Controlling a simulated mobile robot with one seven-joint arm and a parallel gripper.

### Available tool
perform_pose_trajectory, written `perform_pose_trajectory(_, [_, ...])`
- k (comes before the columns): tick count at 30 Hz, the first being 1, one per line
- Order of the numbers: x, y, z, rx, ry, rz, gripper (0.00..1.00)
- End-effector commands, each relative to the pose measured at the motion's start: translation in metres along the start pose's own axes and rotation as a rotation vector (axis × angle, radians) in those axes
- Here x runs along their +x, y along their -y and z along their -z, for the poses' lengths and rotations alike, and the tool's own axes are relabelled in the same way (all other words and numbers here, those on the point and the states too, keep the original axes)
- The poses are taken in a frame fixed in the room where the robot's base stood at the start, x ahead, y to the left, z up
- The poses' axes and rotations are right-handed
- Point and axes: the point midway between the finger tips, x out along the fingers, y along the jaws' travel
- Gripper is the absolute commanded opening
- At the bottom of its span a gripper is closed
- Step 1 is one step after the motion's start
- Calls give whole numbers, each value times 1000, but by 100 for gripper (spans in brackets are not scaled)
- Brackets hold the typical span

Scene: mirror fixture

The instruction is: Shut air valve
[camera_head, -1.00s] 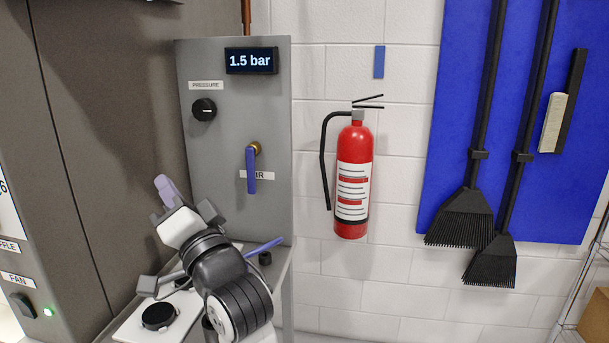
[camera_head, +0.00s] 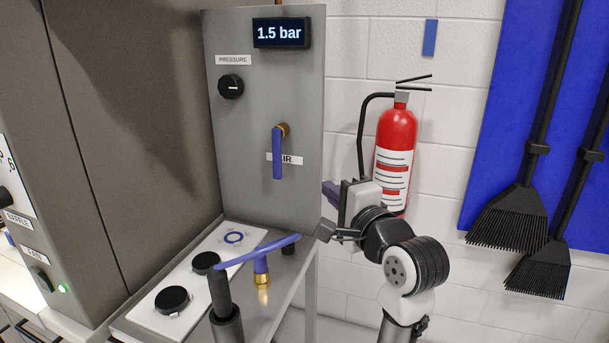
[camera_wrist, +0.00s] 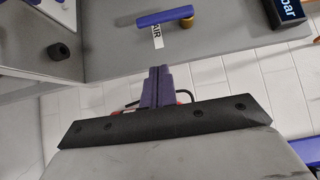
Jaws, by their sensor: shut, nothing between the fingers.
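The air valve's blue handle (camera_head: 277,157) hangs straight down from a brass fitting on the grey panel, partly covering the AIR label (camera_head: 289,160). In the wrist view, the blue handle (camera_wrist: 165,17) lies above the fingers, apart from them. My gripper (camera_head: 329,194) is beside the panel's right edge, lower than the handle and to its right. In the wrist view, my gripper's purple fingers (camera_wrist: 157,85) are together with nothing between them. The display (camera_head: 281,33) on the panel reads 1.5 bar.
A red fire extinguisher (camera_head: 398,135) hangs on the wall behind my gripper. Another blue lever (camera_head: 262,250) on a brass fitting stands below the panel. A black pressure knob (camera_head: 231,87) is on the panel. Brooms (camera_head: 510,220) hang at the right.

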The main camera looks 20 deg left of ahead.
Motion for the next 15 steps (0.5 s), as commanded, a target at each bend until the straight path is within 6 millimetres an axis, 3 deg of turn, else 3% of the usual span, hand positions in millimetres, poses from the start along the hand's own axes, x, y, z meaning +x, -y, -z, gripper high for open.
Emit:
perform_pose_trajectory(5, [25, 1, -1, -1, 3, -3, 0])
perform_pose_trajectory(15, [97, 2, -1, 0, 2, -3, 0])
